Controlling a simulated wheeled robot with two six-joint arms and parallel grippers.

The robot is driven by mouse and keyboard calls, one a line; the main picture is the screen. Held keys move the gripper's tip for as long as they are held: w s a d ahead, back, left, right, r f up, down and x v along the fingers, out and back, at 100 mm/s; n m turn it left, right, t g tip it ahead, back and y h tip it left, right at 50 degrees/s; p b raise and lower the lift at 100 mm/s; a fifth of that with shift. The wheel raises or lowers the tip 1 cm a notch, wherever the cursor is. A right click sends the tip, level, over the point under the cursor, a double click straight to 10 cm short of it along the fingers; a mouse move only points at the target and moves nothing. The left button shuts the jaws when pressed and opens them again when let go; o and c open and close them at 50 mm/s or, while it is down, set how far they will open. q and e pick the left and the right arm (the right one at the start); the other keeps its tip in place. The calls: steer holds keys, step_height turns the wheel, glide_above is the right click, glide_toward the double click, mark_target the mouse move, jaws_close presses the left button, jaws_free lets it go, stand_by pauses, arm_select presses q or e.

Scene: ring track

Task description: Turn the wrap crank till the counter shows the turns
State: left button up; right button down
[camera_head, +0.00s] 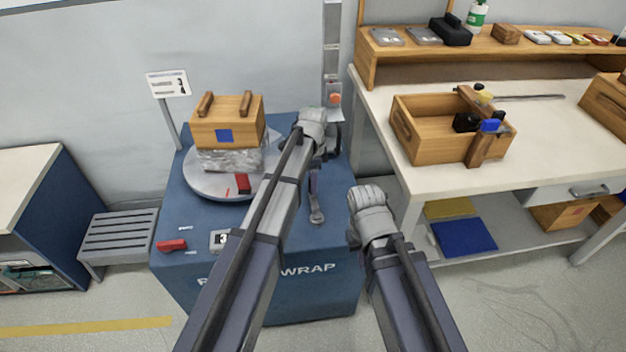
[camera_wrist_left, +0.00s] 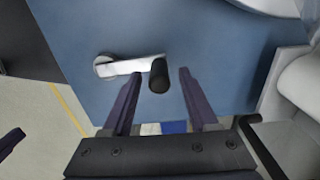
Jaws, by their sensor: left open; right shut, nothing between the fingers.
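The blue wrap machine (camera_head: 335,245) carries a round grey turntable (camera_head: 200,185). The wrap crank (camera_head: 316,206) is a grey lever on the machine's top, right of my left forearm. In the left wrist view the crank (camera_wrist_left: 130,67) ends in a black handle (camera_wrist_left: 158,76). My left gripper (camera_head: 322,158) points down above the crank. Its open fingers (camera_wrist_left: 160,85) show either side of the handle; contact is not visible. The counter (camera_head: 219,239) is partly covered by my left arm; its digit is hard to read. My right gripper (camera_head: 353,238) is shut and empty, right of the machine.
A wooden box (camera_head: 228,130) sits on a wrapped block (camera_head: 230,160) on the turntable. A red switch (camera_head: 172,245) is on the machine's front left. A workbench (camera_head: 420,190) with a wooden tote (camera_head: 430,152) stands right; a grey step stool (camera_head: 118,235) stands left.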

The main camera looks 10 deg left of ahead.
arm_select(q)
step_height(320, 180, up, 7)
steer(key=p, duration=0.6)
steer(key=shift+f, duration=0.1)
steer(key=s+d+r+n+p, duration=0.1)
steer(key=s+r+n+p, duration=0.2)
steer(key=s, duration=0.5)
steer(key=s+d+r+n+p, duration=0.2)
steer(key=s+r+n+p, duration=0.2)
steer(key=s, duration=0.5)
steer(key=s+d+r+n+y+p, duration=0.1)
steer(key=s+r+n+p, duration=0.2)
steer(key=s, duration=0.5)
steer(key=shift+s+d+r+n, duration=0.2)
steer(key=shift+s+n, duration=0.1)
steer(key=shift+n, duration=0.3)
